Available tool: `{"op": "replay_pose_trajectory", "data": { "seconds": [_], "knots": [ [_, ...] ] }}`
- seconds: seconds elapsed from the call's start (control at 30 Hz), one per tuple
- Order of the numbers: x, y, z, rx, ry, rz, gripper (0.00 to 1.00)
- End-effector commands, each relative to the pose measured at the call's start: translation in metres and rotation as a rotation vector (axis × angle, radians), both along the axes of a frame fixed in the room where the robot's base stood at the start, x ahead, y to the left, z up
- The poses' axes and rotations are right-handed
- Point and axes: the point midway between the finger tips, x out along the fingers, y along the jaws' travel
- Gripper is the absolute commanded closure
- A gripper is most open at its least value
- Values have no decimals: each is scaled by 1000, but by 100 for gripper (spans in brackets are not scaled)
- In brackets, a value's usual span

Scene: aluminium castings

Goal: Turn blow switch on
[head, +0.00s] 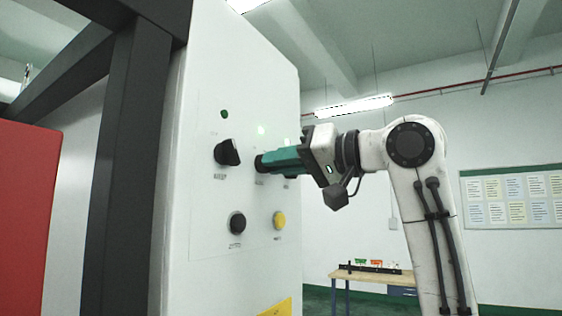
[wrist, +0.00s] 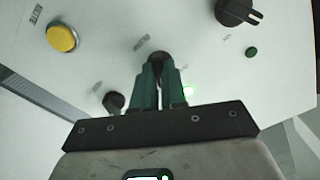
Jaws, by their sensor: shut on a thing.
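A white control panel (head: 205,255) carries several switches, lamps and buttons. My gripper (head: 264,163) is level with the panel's upper row, its green fingers reaching the panel face. In the wrist view my gripper (wrist: 159,66) is closed around a black rotary switch (wrist: 158,55), mostly hidden between the fingertips.
Another black rotary switch (head: 227,152) sits left of my gripper, below a dark green lamp (head: 225,114). A black button (head: 237,223) and a yellow button (head: 279,220) are below. A dark knob (wrist: 113,101) is close beside my fingers. A table (head: 372,278) stands far behind.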

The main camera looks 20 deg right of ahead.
Motion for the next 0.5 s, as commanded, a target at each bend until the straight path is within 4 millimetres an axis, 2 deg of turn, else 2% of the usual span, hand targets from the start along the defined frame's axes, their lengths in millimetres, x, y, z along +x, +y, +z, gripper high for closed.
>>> {"op": "replay_pose_trajectory", "data": {
  "seconds": [0.27,0.3,0.5],
  "knots": [
    [0,-2,1,3,-2,-3,100],
    [0,-2,1,3,-2,-3,86],
    [0,-1,1,1,-2,-2,67]
  ]
}}
